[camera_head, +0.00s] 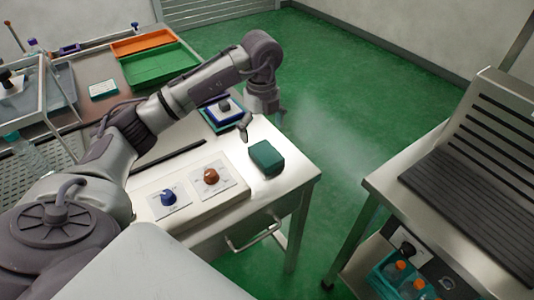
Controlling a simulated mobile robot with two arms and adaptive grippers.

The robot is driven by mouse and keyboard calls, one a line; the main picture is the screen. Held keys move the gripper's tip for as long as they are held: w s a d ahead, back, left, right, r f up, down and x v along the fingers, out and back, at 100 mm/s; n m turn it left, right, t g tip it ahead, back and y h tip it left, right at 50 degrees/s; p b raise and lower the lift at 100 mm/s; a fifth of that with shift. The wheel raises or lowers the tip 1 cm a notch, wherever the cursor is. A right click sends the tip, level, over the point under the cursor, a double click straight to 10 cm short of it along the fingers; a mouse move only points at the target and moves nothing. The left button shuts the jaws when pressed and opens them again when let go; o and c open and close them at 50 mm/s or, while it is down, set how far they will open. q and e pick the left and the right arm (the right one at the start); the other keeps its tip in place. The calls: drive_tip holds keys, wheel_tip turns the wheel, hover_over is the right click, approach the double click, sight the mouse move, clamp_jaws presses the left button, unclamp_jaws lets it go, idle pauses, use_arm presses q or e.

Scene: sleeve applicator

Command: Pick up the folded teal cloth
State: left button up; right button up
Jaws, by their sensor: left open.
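The folded teal cloth (267,157) is a small dark green-teal block. It lies on the light table top (285,179), close to its right edge. My left arm reaches in from the left, and its gripper (246,128) points down, above and a little behind the cloth. The gripper is open and empty, apart from the cloth. One fingertip shows clearly; the other is partly hidden by the wrist. My right gripper is not in view.
A panel with a blue knob (168,197) and an orange-brown knob (211,176) is left of the cloth. A blue tray (209,117) sits behind it, near my forearm. Green (160,68) and orange (141,43) trays lie farther back. A metal bench (414,183) stands right, across a floor gap.

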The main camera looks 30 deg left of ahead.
sight(266, 152)
use_arm(q)
wheel_tip(266, 152, down, 3)
drive_tip(key=shift+w+r, duration=0.1)
drive_tip(key=shift+f, duration=0.4)
drive_tip(key=shift+d+f, duration=0.2)
drive_tip(key=shift+f, duration=0.35)
drive_tip(key=f, duration=0.2)
drive_tip(key=f+p, duration=0.1)
drive_tip(key=shift+w+d+f, duration=0.15)
drive_tip(key=shift+d+f, duration=0.05)
drive_tip(key=shift+f, duration=0.4)
drive_tip(key=shift+c, duration=0.5)
drive_tip(key=c, duration=1.1)
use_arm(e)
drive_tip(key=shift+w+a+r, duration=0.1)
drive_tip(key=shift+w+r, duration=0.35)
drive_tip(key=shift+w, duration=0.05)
use_arm(q)
drive_tip(key=shift+r, duration=0.15)
